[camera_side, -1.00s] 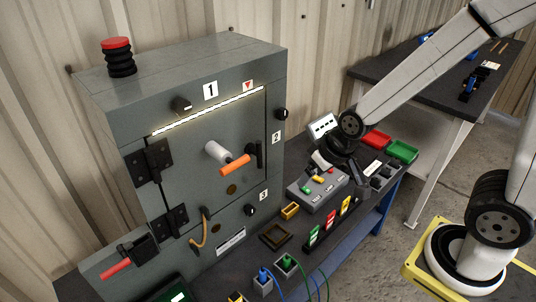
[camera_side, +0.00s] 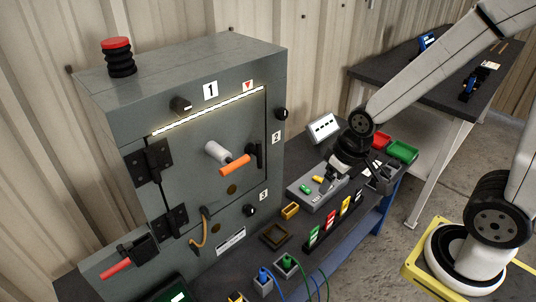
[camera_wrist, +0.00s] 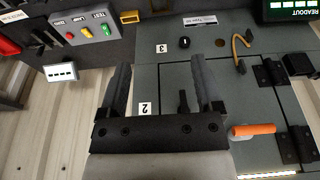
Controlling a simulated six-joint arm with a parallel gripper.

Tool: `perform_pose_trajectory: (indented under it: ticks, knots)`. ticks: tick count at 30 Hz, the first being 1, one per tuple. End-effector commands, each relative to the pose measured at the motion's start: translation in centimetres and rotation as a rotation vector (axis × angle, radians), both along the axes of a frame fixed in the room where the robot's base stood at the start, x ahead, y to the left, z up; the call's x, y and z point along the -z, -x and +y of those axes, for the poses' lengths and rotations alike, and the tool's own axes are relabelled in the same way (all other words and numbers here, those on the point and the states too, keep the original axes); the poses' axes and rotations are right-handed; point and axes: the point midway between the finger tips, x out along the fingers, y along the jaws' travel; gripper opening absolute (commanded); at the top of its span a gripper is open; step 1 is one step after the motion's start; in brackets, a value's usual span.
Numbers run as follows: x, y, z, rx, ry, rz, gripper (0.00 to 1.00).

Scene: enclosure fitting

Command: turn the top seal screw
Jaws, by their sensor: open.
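The grey enclosure (camera_side: 110,190) stands at the left in the side view. Its top seal screw, a black knob (camera_side: 181,104), sticks out beside the label 1 above the bright strip. Other black knobs are by label 2 (camera_side: 282,114) and label 3 (camera_side: 250,210). My gripper is to the right of the enclosure, over the bench and well apart from the knobs; its fingers are hard to make out there. In the wrist view my gripper (camera_wrist: 161,80) is open and empty, with the enclosure front beyond. The label 3 knob (camera_wrist: 184,42) shows there; the top screw does not.
An orange handle (camera_side: 235,165) and a white cylinder (camera_side: 217,152) project from the enclosure door. A button box (camera_side: 318,194), coloured tags (camera_side: 330,222) and red and green trays (camera_side: 402,151) crowd the bench. A red-topped beacon (camera_side: 118,57) stands on the enclosure.

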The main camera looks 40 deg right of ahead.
Motion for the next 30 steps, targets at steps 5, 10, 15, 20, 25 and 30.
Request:
perform_pose_trajectory:
  ticks: [5, 10, 15, 20, 25, 30]
  knots:
    - [-0.4, -1.6, 1.3, -0.036, -0.013, -0.073, 0.84]
    - [-1.4, -4.7, 4.1, -0.103, -0.034, -0.225, 0.84]
    - [-3.4, -8.2, 7.8, -0.171, -0.046, -0.431, 0.84]
    - [-5.7, -10.8, 11.1, -0.217, -0.039, -0.626, 0.84]
    - [-8.5, -12.7, 14.3, -0.241, -0.01, -0.823, 0.84]
    - [-11.3, -13.6, 17.1, -0.241, 0.041, -1.008, 0.84]
